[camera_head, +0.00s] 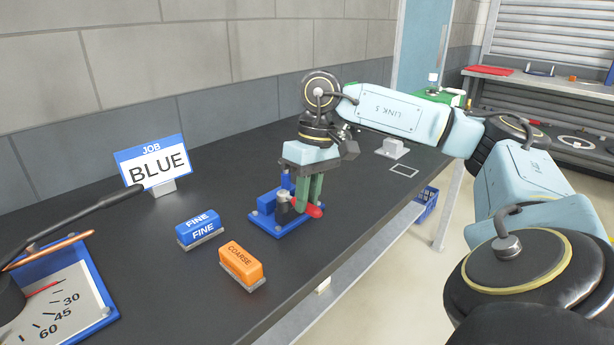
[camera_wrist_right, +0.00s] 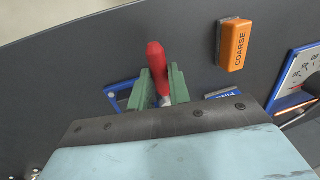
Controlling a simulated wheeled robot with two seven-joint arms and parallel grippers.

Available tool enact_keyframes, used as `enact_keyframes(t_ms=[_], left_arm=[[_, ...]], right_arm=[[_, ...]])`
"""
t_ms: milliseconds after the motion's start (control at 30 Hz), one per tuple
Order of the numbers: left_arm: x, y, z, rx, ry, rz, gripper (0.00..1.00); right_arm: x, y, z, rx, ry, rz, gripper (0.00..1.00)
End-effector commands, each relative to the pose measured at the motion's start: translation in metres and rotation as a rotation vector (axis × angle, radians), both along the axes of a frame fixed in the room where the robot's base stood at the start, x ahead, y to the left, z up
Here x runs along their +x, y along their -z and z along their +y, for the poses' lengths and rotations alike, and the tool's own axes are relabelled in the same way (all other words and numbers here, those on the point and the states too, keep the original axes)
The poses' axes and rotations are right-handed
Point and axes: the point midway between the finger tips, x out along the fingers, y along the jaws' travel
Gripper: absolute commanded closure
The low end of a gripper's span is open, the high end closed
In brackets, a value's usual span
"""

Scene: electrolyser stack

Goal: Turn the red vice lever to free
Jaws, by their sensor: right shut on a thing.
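The vice (camera_head: 266,220) has a blue base and stands on the dark bench near its front edge. Its red lever (camera_head: 314,211) points toward the front edge of the bench. My right gripper (camera_head: 309,204) comes down from above with its green fingers around the lever and is shut on it. In the right wrist view the red lever (camera_wrist_right: 156,62) sticks out beyond the green fingers (camera_wrist_right: 158,88), and a corner of the blue base (camera_wrist_right: 115,95) shows beside them. The gripper hides part of the vice. My left gripper is not in view.
A blue FINE block (camera_head: 199,229) and an orange COARSE block (camera_head: 241,265) lie left of the vice. A JOB BLUE sign (camera_head: 154,164) stands behind. An angle gauge board (camera_head: 60,300) is at the left.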

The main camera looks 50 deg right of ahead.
Motion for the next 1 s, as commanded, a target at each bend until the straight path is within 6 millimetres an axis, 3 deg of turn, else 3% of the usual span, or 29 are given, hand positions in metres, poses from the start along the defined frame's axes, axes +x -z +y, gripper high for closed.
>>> enact_keyframes(t_ms=[67,100,233,633,1000], left_arm=[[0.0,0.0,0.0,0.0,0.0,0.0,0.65],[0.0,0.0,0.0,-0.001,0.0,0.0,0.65],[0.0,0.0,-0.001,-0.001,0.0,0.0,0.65],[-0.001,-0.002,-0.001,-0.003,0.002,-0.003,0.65],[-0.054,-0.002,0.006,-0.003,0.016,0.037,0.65]], right_arm=[[0.0,-0.001,-0.002,-0.004,-0.001,-0.002,1.0],[0.0,-0.001,-0.002,-0.004,0.0,-0.003,0.76],[0.0,-0.001,-0.001,-0.003,0.0,-0.002,0.59],[0.0,-0.01,-0.002,-0.001,0.001,-0.003,0.59],[0.0,-0.086,-0.016,0.002,0.0,-0.005,0.59]])
